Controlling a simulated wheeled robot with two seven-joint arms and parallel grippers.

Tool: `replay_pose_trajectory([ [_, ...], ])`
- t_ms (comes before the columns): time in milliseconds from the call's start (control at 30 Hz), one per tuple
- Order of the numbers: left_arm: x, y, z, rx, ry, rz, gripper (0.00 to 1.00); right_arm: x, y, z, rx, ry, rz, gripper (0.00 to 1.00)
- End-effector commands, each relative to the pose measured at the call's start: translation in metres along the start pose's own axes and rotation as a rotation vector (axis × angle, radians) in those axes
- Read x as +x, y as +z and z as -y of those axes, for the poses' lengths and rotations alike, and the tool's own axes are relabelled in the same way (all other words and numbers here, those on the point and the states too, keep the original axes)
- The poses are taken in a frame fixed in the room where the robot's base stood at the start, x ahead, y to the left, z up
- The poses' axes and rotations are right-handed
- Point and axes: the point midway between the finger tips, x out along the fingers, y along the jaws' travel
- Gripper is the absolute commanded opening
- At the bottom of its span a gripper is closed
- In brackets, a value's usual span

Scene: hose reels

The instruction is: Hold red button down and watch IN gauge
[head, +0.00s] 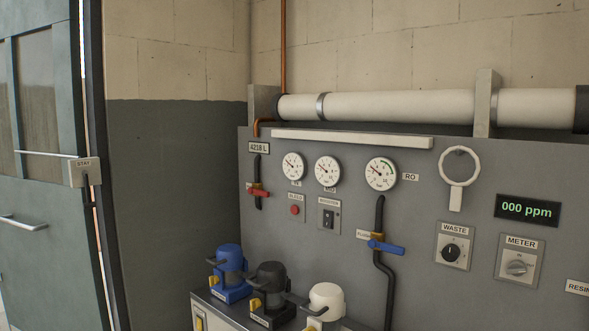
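The red button (295,210) sits on a small plate on the grey panel (420,290), in the head view. A label that seems to read BLEED is above it. The IN gauge (293,166) is the left one of the round white dials, above the button. Its needle is thin, and its exact reading is too small to tell. Nothing touches the button. Neither of my grippers is in view.
Two more gauges (327,171) (381,173) are to the right. A red-handled valve (257,190) is left of the button, and a blue-handled valve (386,247) is lower right. Blue (230,265), black (269,286) and white (326,301) canisters stand below. A door (45,260) is at left.

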Motion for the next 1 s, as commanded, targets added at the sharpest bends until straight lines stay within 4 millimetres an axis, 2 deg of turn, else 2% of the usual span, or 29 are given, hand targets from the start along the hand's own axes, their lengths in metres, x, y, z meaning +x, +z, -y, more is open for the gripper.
replay_pose_trajectory([
  [33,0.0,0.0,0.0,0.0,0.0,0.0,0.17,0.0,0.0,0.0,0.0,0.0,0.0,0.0],
  [267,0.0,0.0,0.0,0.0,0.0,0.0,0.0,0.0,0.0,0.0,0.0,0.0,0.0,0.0],
  [1000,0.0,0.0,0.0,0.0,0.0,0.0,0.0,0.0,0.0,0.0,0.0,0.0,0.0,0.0],
])
